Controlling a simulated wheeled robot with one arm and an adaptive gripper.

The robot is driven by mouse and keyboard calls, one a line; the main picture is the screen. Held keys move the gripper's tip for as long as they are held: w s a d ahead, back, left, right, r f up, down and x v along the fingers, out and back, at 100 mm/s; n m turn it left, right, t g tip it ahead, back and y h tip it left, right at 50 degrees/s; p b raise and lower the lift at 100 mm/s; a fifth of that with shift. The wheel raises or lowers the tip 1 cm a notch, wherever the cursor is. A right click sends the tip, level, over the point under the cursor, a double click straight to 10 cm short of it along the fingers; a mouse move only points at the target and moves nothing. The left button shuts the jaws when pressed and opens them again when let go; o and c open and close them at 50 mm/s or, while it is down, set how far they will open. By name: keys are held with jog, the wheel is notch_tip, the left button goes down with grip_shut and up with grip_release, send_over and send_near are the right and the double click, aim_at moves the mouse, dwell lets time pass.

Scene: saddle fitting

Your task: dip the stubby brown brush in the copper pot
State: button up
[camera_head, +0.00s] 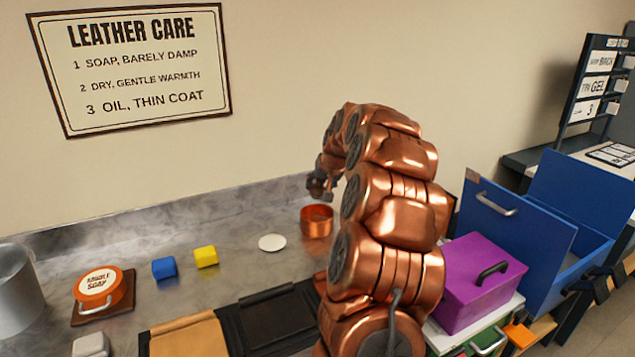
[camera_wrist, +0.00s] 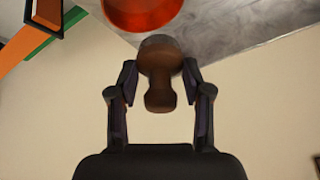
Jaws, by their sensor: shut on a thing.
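The copper pot (camera_head: 317,222) stands on the grey counter near the wall, open at the top. In the wrist view the pot (camera_wrist: 142,12) shows at the top edge, partly cut off. The stubby brown brush (camera_wrist: 160,75) is between the two fingers of my gripper (camera_wrist: 160,80), which is shut on it. In the head view my gripper (camera_head: 322,184) is above the pot, close to the wall. The brush is small and dark there, and its exact height over the pot is hard to tell.
A white disc (camera_head: 272,243) lies left of the pot. Yellow (camera_head: 206,257) and blue (camera_head: 164,268) blocks and an orange saddle soap tin (camera_head: 101,290) sit further left. A purple box (camera_head: 477,282) and an open blue box (camera_head: 520,222) stand at right.

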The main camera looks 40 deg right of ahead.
aim_at(320, 197)
jog(key=shift+s+f, duration=0.1)
jog(key=shift+f, duration=1.95)
jog(key=shift+f+b, duration=1.35)
jog(key=shift+f, duration=0.75)
jog(key=shift+r, duration=0.15)
jog(key=shift+r+p, duration=0.4)
jog(key=shift+r, duration=3)
jog(key=shift+r, duration=0.1)
jog(key=shift+r, duration=1.9)
